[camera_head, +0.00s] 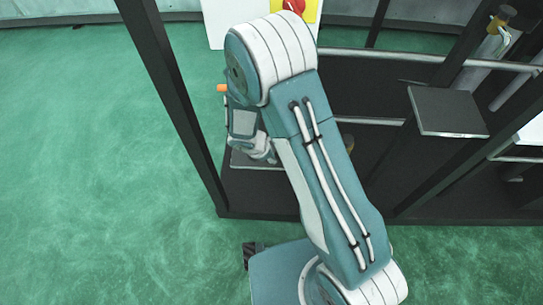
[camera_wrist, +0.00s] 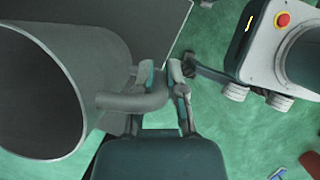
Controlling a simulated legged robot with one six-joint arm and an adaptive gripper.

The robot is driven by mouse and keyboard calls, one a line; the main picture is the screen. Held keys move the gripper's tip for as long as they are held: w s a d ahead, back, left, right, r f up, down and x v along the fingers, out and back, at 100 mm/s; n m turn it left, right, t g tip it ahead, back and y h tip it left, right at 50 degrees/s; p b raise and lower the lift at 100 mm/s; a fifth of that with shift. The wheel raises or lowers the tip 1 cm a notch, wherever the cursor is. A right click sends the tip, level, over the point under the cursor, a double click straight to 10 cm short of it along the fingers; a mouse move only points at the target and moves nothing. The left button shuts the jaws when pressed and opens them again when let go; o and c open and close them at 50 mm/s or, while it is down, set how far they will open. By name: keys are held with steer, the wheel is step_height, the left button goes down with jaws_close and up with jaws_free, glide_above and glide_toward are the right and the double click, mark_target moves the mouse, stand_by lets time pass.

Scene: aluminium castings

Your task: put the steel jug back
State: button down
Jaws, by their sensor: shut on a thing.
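The steel jug (camera_wrist: 95,65) fills the left of the wrist view, a wide grey cylinder with its round dark mouth toward the lower left. Its handle (camera_wrist: 130,101) reaches in between the fingers of my gripper (camera_wrist: 158,82), which is shut on it. In the head view my own arm covers most of the gripper area, and I cannot make out the jug there. A grey plate (camera_wrist: 150,25) lies behind the jug in the wrist view; I cannot tell whether the jug touches it.
A black-framed rack (camera_head: 180,110) stands around the arm in the head view. A square dark plate (camera_head: 447,110) and a brass-topped fitting (camera_head: 500,18) are at its right. Open green floor (camera_head: 90,170) lies to the left. Small red and blue items show at the wrist view's lower right.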

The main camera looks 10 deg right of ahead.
steer(key=c, duration=0.7)
jaws_free()
steer(key=shift+r, duration=0.1)
steer(key=v, duration=1.2)
steer(key=s+d+r+m+t+y, duration=0.1)
steer(key=s+d+r+m, duration=0.3)
steer(key=r, duration=0.3)
steer(key=s+d+r+m+y, duration=0.1)
steer(key=s+d+r+m, duration=0.1)
steer(key=d+r+m, duration=0.35)
steer(key=s+d+r+m+t+y, duration=0.1)
steer(key=s+d+r+m+y, duration=0.15)
steer(key=r+m, duration=0.45)
steer(key=s+r+m, duration=0.1)
steer(key=s+r, duration=0.1)
steer(key=s+r+m+t, duration=0.1)
steer(key=s+r+m, duration=0.1)
steer(key=s, duration=0.1)
steer(key=s+d+r+m+t, duration=0.1)
steer(key=s+r, duration=0.1)
steer(key=shift+s+d+m, duration=0.15)
steer(key=shift+s+m, duration=0.2)
